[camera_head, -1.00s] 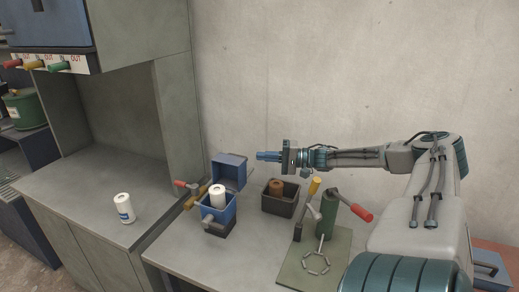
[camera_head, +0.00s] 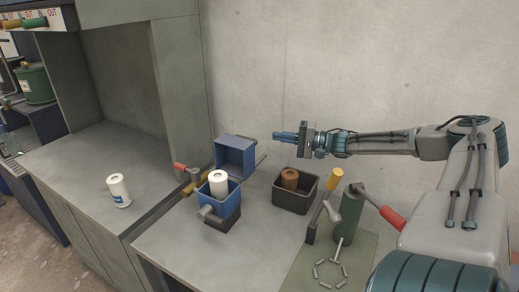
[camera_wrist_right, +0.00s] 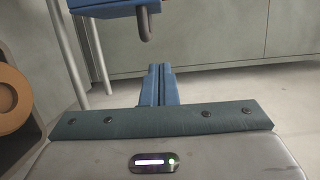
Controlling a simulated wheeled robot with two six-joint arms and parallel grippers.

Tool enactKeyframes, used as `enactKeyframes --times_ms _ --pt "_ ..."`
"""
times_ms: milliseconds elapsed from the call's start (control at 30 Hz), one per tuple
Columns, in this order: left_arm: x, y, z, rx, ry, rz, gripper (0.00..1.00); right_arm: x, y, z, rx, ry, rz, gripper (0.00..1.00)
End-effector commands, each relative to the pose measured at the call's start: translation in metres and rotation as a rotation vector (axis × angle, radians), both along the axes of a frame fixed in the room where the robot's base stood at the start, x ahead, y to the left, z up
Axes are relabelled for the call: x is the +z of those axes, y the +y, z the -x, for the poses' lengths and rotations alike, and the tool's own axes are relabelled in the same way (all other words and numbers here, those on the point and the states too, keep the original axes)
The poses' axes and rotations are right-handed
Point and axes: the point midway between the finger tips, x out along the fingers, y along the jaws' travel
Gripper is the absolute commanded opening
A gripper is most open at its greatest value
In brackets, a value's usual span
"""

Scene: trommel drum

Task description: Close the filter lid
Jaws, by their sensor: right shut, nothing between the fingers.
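The blue filter housing (camera_head: 218,206) stands on the bench with a white filter cartridge (camera_head: 219,183) upright inside it. Its blue filter lid (camera_head: 236,157) stands open, tilted up behind the housing. My right gripper (camera_head: 282,135) is shut and empty, to the right of the lid and a little above it, apart from it. In the right wrist view the closed fingers (camera_wrist_right: 160,85) point at a blue part with a dark hook-shaped handle (camera_wrist_right: 145,22), probably the lid's edge. My left gripper is not in view.
A dark bin (camera_head: 295,198) with a brown cartridge (camera_head: 290,179) stands below my right gripper. A red-handled valve (camera_head: 181,167) is left of the housing. A green cylinder (camera_head: 350,212) and tools stand on a mat at right.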

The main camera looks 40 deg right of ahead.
Motion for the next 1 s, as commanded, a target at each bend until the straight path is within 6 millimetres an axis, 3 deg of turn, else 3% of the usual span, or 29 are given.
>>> enactKeyframes --times_ms 33,300,533,567,600,700,1000 --pt "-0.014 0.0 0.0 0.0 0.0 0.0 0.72 -0.006 0.003 -0.004 0.003 -0.001 0.003 0.0" --pt "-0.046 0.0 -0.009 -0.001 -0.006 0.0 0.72 -0.007 0.018 -0.027 0.004 0.003 0.004 0.0" --pt "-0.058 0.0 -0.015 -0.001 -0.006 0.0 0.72 -0.004 0.028 -0.047 0.004 0.004 0.003 0.0" --pt "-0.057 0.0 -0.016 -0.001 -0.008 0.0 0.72 -0.002 0.031 -0.049 0.004 0.002 0.004 0.0" --pt "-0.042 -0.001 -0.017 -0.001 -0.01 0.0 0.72 0.007 0.038 -0.044 0.002 0.001 -0.004 0.0" --pt "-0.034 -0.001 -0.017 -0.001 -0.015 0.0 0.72 0.006 0.052 -0.04 0.002 0.0 -0.004 0.0" --pt "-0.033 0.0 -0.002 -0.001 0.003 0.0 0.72 0.003 0.066 -0.036 0.0 0.0 0.0 0.0"
